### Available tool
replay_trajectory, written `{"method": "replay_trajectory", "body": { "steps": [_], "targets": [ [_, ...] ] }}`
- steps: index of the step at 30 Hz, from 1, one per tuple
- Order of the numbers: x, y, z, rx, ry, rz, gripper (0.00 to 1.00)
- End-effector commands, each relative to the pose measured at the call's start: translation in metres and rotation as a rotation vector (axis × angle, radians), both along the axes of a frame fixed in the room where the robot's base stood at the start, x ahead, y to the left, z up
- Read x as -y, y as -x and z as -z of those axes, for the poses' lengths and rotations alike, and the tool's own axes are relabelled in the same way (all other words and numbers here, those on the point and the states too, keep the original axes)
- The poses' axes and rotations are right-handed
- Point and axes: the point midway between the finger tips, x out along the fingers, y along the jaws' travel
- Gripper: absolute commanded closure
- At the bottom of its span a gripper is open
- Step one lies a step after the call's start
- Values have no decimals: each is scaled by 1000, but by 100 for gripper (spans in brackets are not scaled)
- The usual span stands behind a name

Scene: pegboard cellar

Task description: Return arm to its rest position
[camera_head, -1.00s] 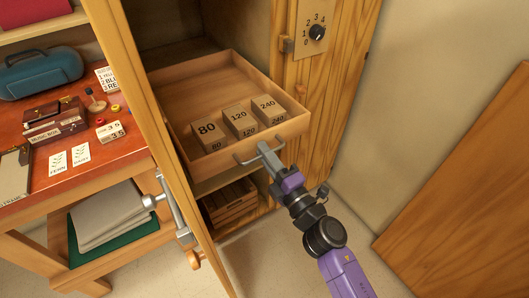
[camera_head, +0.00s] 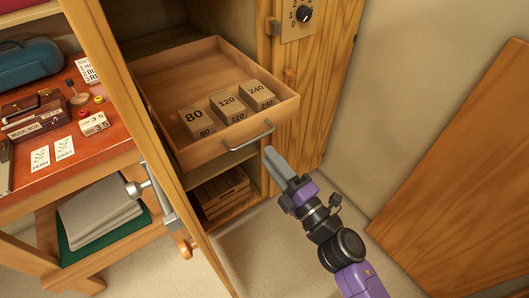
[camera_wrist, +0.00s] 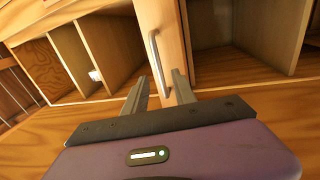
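My gripper (camera_head: 271,152) is just in front of the open wooden drawer (camera_head: 285,113), at the lower right of its metal handle (camera_head: 248,137). In the wrist view, the two grey fingers of my gripper (camera_wrist: 160,76) are apart with nothing held between them. The handle (camera_wrist: 155,60) shows beyond the fingers there, and a gap separates it from my gripper in the head view. The arm is stretched forward from the lower right of the head view.
Blocks marked 80 (camera_head: 194,117), 120 (camera_head: 227,103) and 240 (camera_head: 257,91) sit in the drawer. An open cabinet door (camera_head: 125,110) stands left of it. A wooden panel (camera_head: 470,160) leans at the right. Bare floor lies around my arm.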

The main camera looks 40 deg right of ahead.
Motion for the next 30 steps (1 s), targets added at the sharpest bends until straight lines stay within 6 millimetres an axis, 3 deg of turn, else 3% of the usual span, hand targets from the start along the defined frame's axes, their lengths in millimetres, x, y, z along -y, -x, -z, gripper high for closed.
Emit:
{"method": "replay_trajectory", "body": {
  "steps": [20,25,30],
  "targets": [
    [0,4,0,0,-13,-1,68],
    [5,8,-19,43,-200,-16,68],
    [-3,48,-24,45,-512,-56,68]
  ]
}}
